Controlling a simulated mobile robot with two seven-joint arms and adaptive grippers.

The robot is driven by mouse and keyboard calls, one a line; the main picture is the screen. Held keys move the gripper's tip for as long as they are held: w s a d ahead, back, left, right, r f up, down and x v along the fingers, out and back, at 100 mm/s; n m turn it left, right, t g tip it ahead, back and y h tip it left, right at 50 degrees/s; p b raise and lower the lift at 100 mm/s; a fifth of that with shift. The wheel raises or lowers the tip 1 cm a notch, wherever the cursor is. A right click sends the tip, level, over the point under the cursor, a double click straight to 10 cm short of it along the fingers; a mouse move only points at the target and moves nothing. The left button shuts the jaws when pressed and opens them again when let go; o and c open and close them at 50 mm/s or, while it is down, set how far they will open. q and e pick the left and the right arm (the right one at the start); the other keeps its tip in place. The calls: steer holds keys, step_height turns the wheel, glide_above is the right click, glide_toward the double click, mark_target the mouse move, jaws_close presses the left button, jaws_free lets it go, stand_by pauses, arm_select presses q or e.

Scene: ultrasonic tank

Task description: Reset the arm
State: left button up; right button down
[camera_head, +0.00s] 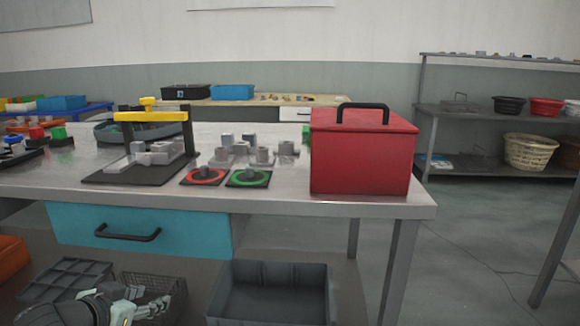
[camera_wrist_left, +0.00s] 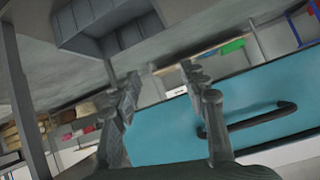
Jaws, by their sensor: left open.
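My left gripper (camera_head: 150,302) is low at the bottom left of the head view, below the table top and in front of the lower shelf. In the left wrist view its two fingers (camera_wrist_left: 160,72) stand apart with nothing between them. The teal drawer (camera_head: 170,228) under the table looks shut, with a black bar handle (camera_head: 127,236). In the left wrist view the drawer front (camera_wrist_left: 165,128) and its handle (camera_wrist_left: 250,122) are beyond and right of the fingers; the handle is not between them. My right gripper is not in view.
A red box (camera_head: 358,155) with a black handle stands at the table's right front. Red (camera_head: 203,176) and green (camera_head: 248,178) ringed parts and a black-and-yellow stand (camera_head: 150,150) are to its left. A grey bin (camera_head: 268,295) and wire basket (camera_head: 152,287) sit below. Floor at right is clear.

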arm_select(q)
steer(key=s+d+f+n+g+y, duration=0.2)
steer(key=s+f+g, duration=0.6)
steer(key=s+f, duration=1.7)
step_height(320, 180, down, 4)
steer(key=shift+r+y, duration=0.25)
steer(key=shift+y, duration=0.05)
